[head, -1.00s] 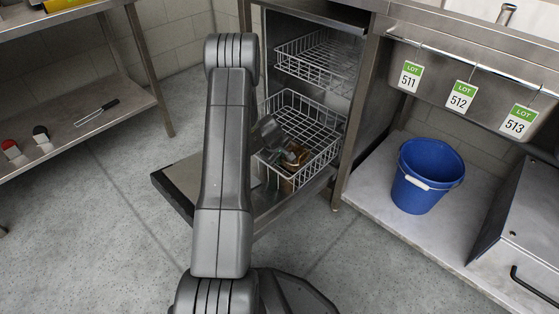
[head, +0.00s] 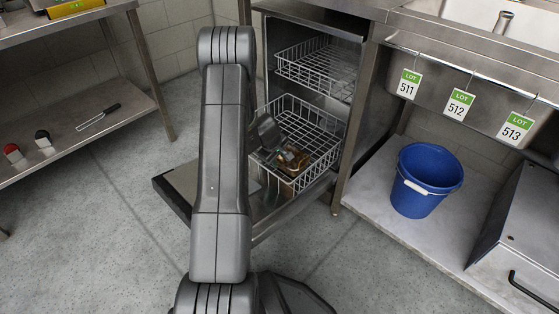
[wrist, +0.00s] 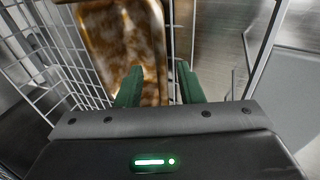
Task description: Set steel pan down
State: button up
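The steel pan (wrist: 122,40) shows brown, stained metal in the wrist view, inside a wire basket. In the head view the pan (head: 291,158) is in the lower pull-out wire basket (head: 325,137), near its front left. My gripper (wrist: 160,84) has two green fingers set apart, with the pan's right edge between them and visible gaps. In the head view my gripper is mostly hidden behind my arm and wrist. I cannot tell whether the pan rests fully on the basket floor.
An upper wire basket (head: 318,67) is above the lower one in the open cabinet. A blue bucket (head: 426,180) stands on the shelf to the right. A steel rack (head: 75,130) stands at the left. The floor between is clear.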

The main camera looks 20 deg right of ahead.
jog(key=p+v, duration=0.2)
jog(key=v, duration=0.6)
jog(key=shift+d, duration=0.1)
